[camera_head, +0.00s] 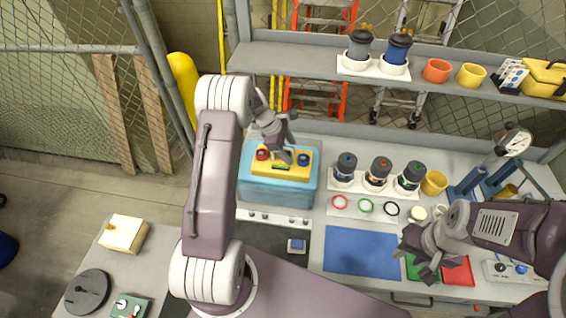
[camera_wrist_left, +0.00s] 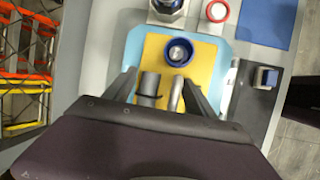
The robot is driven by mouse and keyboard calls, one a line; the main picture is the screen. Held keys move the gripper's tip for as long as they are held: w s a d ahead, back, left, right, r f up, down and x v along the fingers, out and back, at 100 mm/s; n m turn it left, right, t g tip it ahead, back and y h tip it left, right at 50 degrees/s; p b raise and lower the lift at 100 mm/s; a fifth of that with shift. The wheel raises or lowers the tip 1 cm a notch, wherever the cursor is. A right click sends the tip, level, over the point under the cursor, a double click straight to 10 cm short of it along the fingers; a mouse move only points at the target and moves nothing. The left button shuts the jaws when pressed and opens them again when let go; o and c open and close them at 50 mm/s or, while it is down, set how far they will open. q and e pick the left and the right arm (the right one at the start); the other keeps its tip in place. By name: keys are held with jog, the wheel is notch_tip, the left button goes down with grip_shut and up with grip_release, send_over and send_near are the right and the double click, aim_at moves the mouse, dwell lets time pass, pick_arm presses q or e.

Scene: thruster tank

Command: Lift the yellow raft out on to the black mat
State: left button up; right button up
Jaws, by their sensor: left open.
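The yellow raft (camera_head: 294,173) sits at the top of the light-blue tank (camera_head: 270,195), with a red-topped and a blue-topped pot on it. The blue-topped pot (camera_wrist_left: 179,52) shows in the left wrist view. My left gripper (camera_head: 284,148) is over the raft's middle. In the left wrist view its fingers are apart, with two grey cylinders between them; I cannot tell whether they touch. The black mat (camera_head: 258,238) lies on the bench in front of the tank. My right gripper (camera_head: 427,270) hangs at the right near green and red patches; its jaw opening is unclear.
A blue button box (camera_head: 297,245) stands at the mat's right side. A blue mat (camera_head: 362,250) lies further right. Several capped jars (camera_head: 378,172) and coloured rings (camera_head: 365,206) stand behind it. A shelf (camera_head: 300,58) runs above the bench's back.

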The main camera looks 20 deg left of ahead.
pick_arm(q)
jog(key=shift+s+a, duration=0.1)
grip_shut()
jog(key=shift+r, duration=0.1)
jog(key=shift+r, duration=0.15)
notch_tip(320, 180, up, 4)
jog(key=shift+f+b, duration=0.15)
jog(key=shift+b, duration=0.45)
jog(key=s+d+r+b, duration=0.2)
jog(key=d+r, duration=0.5)
jog(key=d, duration=0.4)
jog(key=shift+s+d, duration=0.15)
jog(key=shift+s, duration=0.35)
